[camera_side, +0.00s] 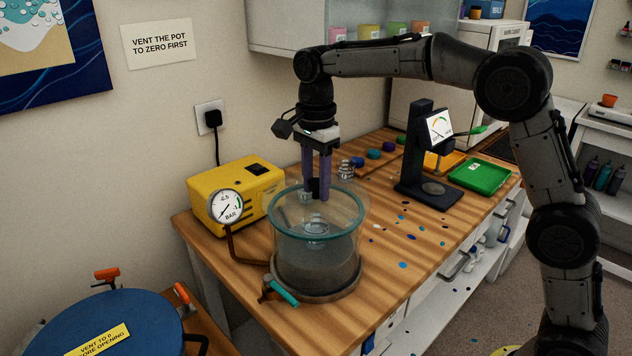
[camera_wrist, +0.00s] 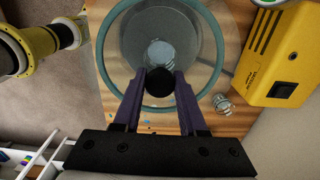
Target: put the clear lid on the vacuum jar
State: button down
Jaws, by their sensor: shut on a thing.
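My gripper (camera_side: 316,190) is shut on the black knob (camera_wrist: 160,81) of the clear lid, with one purple finger on each side. The lid is see-through and hard to make out. It lies over the mouth of the glass vacuum jar (camera_side: 312,265), whose teal rim (camera_wrist: 219,62) shows as a wide ring in the wrist view. I cannot tell whether the lid touches the rim or hangs just above it. A pale round cup (camera_wrist: 160,52) is seen through the glass, inside the jar. A teal-handled valve (camera_side: 284,291) sits at the jar's lower front.
A yellow pump (camera_side: 236,194) with a dial gauge (camera_side: 226,206) stands left of the jar, joined by a hose. A small glass item (camera_side: 346,171) stands behind the jar. A dark stand (camera_side: 422,160) and green tray (camera_side: 480,174) are at the right.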

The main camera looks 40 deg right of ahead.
aim_at(316, 181)
jog(key=shift+f, duration=0.45)
jog(key=shift+c, duration=1.9)
grip_release()
jog(key=shift+f, duration=0.1)
jog(key=shift+r, duration=4.05)
